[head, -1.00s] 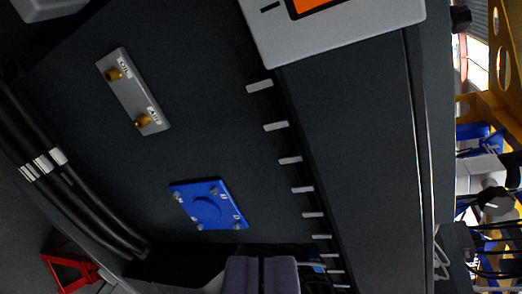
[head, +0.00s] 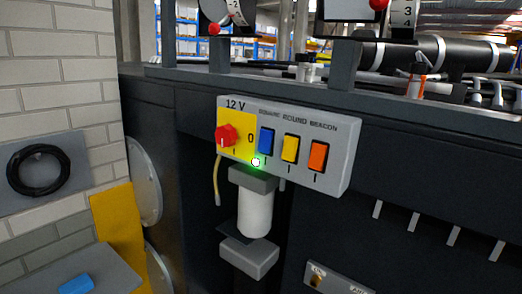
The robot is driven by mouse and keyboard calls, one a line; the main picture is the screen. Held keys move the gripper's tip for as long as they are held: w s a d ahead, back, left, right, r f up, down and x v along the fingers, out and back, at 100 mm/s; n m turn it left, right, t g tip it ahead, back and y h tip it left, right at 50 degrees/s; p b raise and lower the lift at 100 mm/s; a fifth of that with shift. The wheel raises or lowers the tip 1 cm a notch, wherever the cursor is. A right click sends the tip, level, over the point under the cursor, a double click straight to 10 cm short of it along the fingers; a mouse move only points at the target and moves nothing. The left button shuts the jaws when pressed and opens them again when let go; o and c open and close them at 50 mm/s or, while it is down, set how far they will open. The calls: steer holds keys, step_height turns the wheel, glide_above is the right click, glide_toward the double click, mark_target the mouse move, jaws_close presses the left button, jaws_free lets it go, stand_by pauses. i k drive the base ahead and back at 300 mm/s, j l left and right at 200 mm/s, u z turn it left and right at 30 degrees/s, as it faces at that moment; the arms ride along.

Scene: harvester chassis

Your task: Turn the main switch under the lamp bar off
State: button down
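The main switch is a red rotary knob (head: 227,135) on a yellow plate (head: 237,119) marked "12 V". It sits at the left end of a grey switch box (head: 340,160). A "0" is printed right of the knob and an "I" below it; I cannot tell which mark the knob points to. A small green light (head: 256,162) glows at the plate's lower edge. Blue (head: 266,141), yellow (head: 290,148) and orange (head: 318,155) rocker switches stand to its right. My gripper is out of view.
A white cylinder (head: 255,213) hangs below the box, above a grey block (head: 249,258). Dark posts and a rail (head: 300,88) run above, with gauges at the top edge. A brick wall (head: 60,60) is at left. Free space lies before the box.

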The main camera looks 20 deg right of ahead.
mark_target(226, 135)
steer(key=i+j+u, duration=0.25)
steer(key=i, duration=0.25)
steer(key=i+l+u, duration=0.1)
steer(key=i+u, duration=0.15)
steer(key=i, duration=0.2)
